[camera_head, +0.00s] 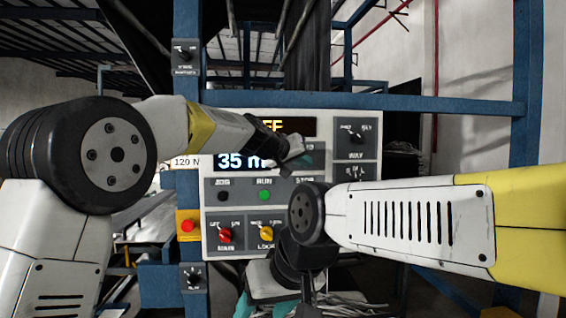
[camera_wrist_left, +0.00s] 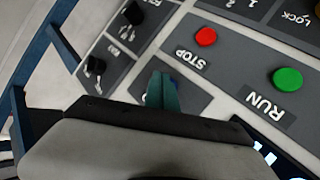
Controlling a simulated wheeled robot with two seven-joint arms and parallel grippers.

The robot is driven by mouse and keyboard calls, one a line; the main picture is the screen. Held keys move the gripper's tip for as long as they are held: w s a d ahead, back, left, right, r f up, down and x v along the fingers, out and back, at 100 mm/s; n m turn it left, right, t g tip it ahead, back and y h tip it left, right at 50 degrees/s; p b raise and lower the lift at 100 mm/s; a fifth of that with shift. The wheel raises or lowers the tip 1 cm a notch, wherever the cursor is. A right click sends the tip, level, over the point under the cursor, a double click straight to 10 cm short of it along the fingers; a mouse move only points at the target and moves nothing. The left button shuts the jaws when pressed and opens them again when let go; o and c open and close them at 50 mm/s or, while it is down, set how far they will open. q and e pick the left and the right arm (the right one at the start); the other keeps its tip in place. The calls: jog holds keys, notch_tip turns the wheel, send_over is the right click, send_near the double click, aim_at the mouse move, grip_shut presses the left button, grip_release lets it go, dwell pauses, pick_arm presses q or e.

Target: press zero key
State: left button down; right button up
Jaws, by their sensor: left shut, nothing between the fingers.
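The control panel (camera_head: 340,128) faces me. In the left wrist view a blue key (camera_wrist_left: 174,83) sits on a grey plate, mostly hidden behind my left fingertips. Only part of its label shows, so I cannot read it in full. My left gripper (camera_head: 306,158) is shut and empty, its teal fingertips in front of the panel right of the lit display; they also show in the left wrist view (camera_wrist_left: 162,90). I cannot tell whether they touch the key. My right gripper (camera_head: 285,301) hangs low in front of the panel's bottom edge, partly cut off.
The wrist view shows a red STOP button (camera_wrist_left: 206,37) and green RUN button (camera_wrist_left: 287,79) near the key. Rotary switches (camera_wrist_left: 95,66) lie on the other side. The panel has a display (camera_head: 238,161) and a red MAIN switch (camera_head: 225,235). A blue frame (camera_head: 450,104) surrounds it.

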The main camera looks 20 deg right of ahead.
pick_arm(q)
jog(key=shift+w+d, duration=0.1)
jog(key=shift+w, duration=0.45)
dwell(0.9)
jog(key=shift+s, duration=0.15)
jog(key=shift+s+a, duration=0.2)
jog(key=shift+s, duration=0.45)
jog(key=shift+s+a, duration=0.2)
jog(key=shift+s, duration=0.65)
jog(key=shift+s+a, duration=0.2)
jog(key=shift+s, duration=0.6)
jog(key=shift+s+a, duration=0.2)
jog(key=shift+s, duration=0.65)
